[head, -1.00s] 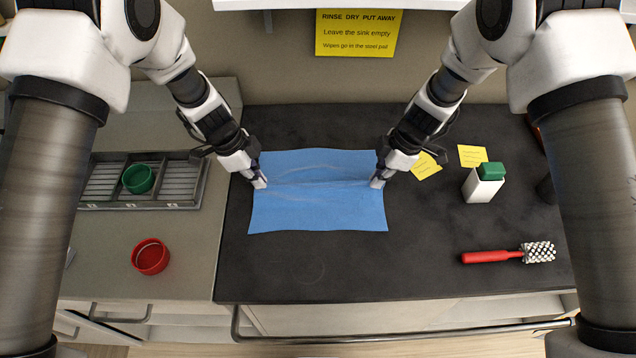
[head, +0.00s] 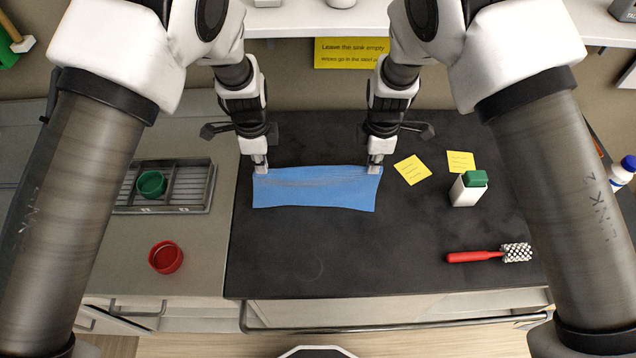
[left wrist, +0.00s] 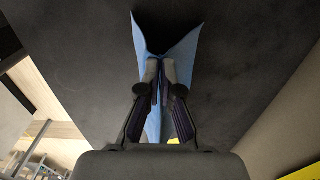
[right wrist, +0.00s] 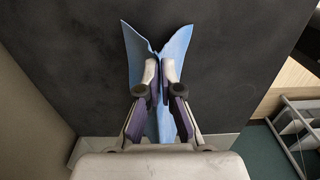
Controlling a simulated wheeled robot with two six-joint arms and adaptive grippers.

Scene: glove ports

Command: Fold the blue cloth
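The blue cloth (head: 315,193) is held at its left and right ends and stretches between my grippers over the dark counter. My left gripper (head: 260,167) is shut on its left end and my right gripper (head: 374,167) on its right end. In the left wrist view the cloth (left wrist: 148,40) spreads in a V from the left fingertips (left wrist: 160,72). The right wrist view shows the same V of cloth (right wrist: 137,48) at the right fingertips (right wrist: 158,72). Whether its lower edges touch the counter is unclear.
On the dark counter (head: 330,260), yellow notes (head: 412,169), a green-capped white bottle (head: 468,188) and a red-handled brush (head: 480,256) stand or lie to the right. A red cup (head: 165,257) and a rack (head: 195,188) with a green cup (head: 151,184) are left. The front counter is clear.

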